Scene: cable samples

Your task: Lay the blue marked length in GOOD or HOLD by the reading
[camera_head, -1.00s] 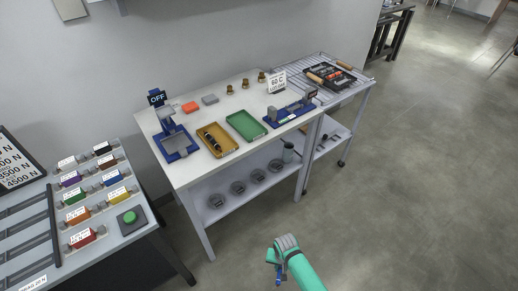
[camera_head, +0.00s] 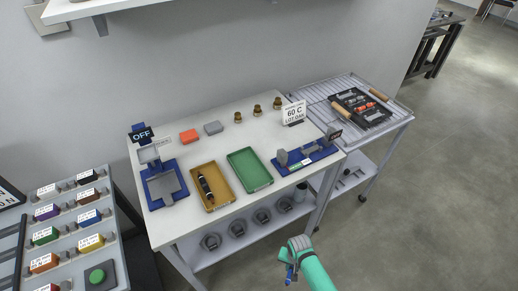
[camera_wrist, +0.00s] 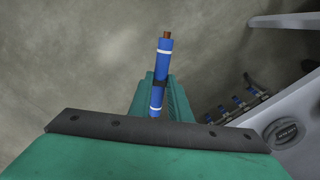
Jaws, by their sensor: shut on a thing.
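The blue marked length (camera_wrist: 161,72) is a blue cable piece with white bands and a copper end. My gripper (camera_wrist: 158,90) is shut on it; in the head view my gripper (camera_head: 291,268) is in front of the table, over the floor, with the blue piece (camera_head: 289,277) just showing. On the white table (camera_head: 227,138) are a yellow tray (camera_head: 226,199) holding a dark cable piece (camera_head: 206,187) and an empty green tray (camera_head: 258,184). I cannot read labels on the trays. A blue device (camera_head: 322,153) with a small display stands right of the green tray; its reading is illegible.
A sign reading 60 C (camera_head: 293,113) stands at the table's back right. A blue stand with an OFF display (camera_head: 143,134) is at the left. A wire-top cart (camera_head: 318,92) adjoins the right side.

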